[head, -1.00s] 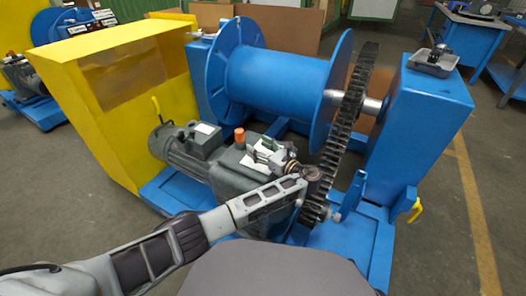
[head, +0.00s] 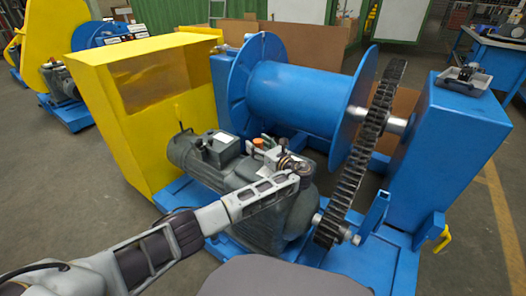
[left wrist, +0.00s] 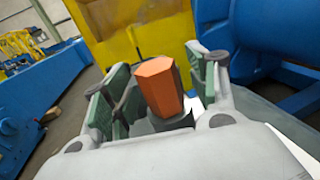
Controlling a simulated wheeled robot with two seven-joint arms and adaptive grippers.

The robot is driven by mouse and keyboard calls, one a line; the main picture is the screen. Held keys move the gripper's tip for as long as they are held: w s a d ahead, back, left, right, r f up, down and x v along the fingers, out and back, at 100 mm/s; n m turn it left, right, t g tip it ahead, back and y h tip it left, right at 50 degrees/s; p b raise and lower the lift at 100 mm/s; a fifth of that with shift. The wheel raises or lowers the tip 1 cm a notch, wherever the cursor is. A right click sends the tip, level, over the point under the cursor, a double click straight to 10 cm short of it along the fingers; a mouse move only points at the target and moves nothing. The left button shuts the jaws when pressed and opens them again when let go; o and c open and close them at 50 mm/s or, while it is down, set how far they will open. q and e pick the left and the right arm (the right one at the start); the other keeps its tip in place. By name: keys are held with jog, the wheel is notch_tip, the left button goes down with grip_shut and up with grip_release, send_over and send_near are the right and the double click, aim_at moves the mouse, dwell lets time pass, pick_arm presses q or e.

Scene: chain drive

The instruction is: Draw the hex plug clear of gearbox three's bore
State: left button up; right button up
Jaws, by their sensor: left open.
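The orange hex plug (left wrist: 160,85) stands upright in a dark grey collar on the gearbox, between the two green-padded fingers of my left gripper (left wrist: 163,92). The fingers are open, and a gap shows on the plug's left side; contact on the right cannot be told. In the head view the plug's orange top (head: 258,142) shows just beyond my left gripper (head: 267,150), on top of the grey gearbox (head: 240,178). The bore is hidden by the plug and collar. My right gripper is not in view.
A yellow guard (head: 150,90) stands to the left. A blue cable drum (head: 295,100) lies behind the gearbox, and a large dark gear (head: 360,160) stands to its right. A blue pedestal (head: 450,150) carries a small grey tray (head: 463,82). Space above the gearbox looks free.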

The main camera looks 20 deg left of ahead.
aim_at(257, 140)
pick_arm(q)
jog(key=shift+w+a, duration=0.15)
jog(key=shift+a, duration=0.1)
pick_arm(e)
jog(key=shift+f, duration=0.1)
pick_arm(q)
jog(key=c, duration=1.1)
jog(key=shift+r, duration=0.1)
jog(key=shift+r, duration=0.15)
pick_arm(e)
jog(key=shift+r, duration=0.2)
pick_arm(q)
jog(key=shift+r+p, duration=1)
jog(key=shift+p, duration=0.5)
jog(key=shift+r, duration=0.2)
jog(key=shift+r+p, duration=0.1)
jog(key=shift+p, duration=0.25)
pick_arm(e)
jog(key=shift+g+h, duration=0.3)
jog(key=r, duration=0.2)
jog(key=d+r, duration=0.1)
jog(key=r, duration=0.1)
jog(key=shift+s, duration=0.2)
pick_arm(q)
jog(key=shift+r, duration=0.1)
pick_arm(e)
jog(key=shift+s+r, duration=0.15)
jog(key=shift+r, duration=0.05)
